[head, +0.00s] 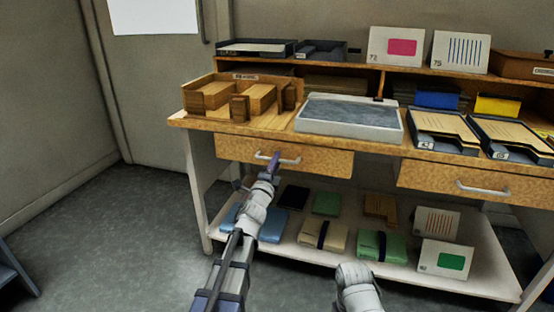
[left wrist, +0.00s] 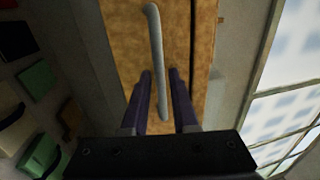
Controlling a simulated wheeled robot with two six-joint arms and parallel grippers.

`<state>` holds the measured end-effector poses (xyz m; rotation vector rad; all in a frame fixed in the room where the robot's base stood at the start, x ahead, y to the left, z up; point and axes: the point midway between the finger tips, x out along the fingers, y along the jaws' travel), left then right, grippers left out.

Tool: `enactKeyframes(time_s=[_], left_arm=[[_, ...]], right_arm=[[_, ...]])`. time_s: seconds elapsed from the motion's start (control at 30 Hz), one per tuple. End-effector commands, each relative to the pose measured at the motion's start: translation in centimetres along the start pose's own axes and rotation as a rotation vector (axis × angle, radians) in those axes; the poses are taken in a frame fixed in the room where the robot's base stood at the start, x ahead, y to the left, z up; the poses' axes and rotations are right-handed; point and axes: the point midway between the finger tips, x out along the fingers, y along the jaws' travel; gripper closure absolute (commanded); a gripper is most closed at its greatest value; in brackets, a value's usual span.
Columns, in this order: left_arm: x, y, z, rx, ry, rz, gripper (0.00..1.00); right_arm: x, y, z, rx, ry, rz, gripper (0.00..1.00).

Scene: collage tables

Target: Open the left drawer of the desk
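The left drawer (head: 330,160) is a brown wooden front under the desk top, and it looks closed. Its pale bar handle (head: 290,161) runs across the front. My left gripper (head: 272,163) is at the left part of this handle. In the left wrist view the handle (left wrist: 154,45) runs down between the two purple fingers of the left gripper (left wrist: 161,95), with a gap on each side. The fingers are open; whether they touch the bar is not clear. A grey-white part of my right arm shows at the bottom, but its gripper fingers do not.
The desk top (head: 285,135) holds a wooden organizer (head: 215,97), a grey tray (head: 350,126) and dark paper trays (head: 445,141). A right drawer (head: 430,178) looks closed. Below, a low shelf (head: 375,270) carries packets and cards.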

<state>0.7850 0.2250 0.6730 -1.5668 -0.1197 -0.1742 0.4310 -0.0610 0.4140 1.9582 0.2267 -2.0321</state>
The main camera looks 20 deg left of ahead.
Motion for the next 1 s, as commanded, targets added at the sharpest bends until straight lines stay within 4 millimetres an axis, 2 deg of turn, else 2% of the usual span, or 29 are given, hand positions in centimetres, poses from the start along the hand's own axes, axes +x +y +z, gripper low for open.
enactKeyframes(time_s=[0.03, 0.1, 0.33, 0.5, 0.6, 1.0], left_arm=[[0.74, -0.04, 0.02, 0.000, 0.000, 0.000, 0.73], [0.99, -0.01, 0.00, 0.000, 0.000, 0.000, 0.73], [0.91, 0.02, 0.00, 0.000, -0.001, 0.000, 0.73], [0.90, 0.02, 0.01, 0.000, -0.001, 0.000, 0.92], [0.90, 0.02, 0.02, 0.000, -0.001, 0.000, 1.00], [0.89, 0.03, 0.03, 0.000, -0.001, 0.001, 1.00]], right_arm=[[-0.17, 0.02, 0.01, 0.000, 0.000, 0.000, 0.50], [-0.20, 0.02, 0.01, -0.001, 0.000, 0.000, 0.50], [-0.16, 0.02, 0.01, -0.001, 0.000, 0.000, 0.50], [-0.16, 0.02, 0.01, -0.001, 0.000, 0.000, 0.50], [-0.16, 0.02, 0.01, -0.001, 0.000, 0.000, 0.50], [-0.15, 0.01, 0.01, -0.001, 0.000, 0.000, 0.50]])
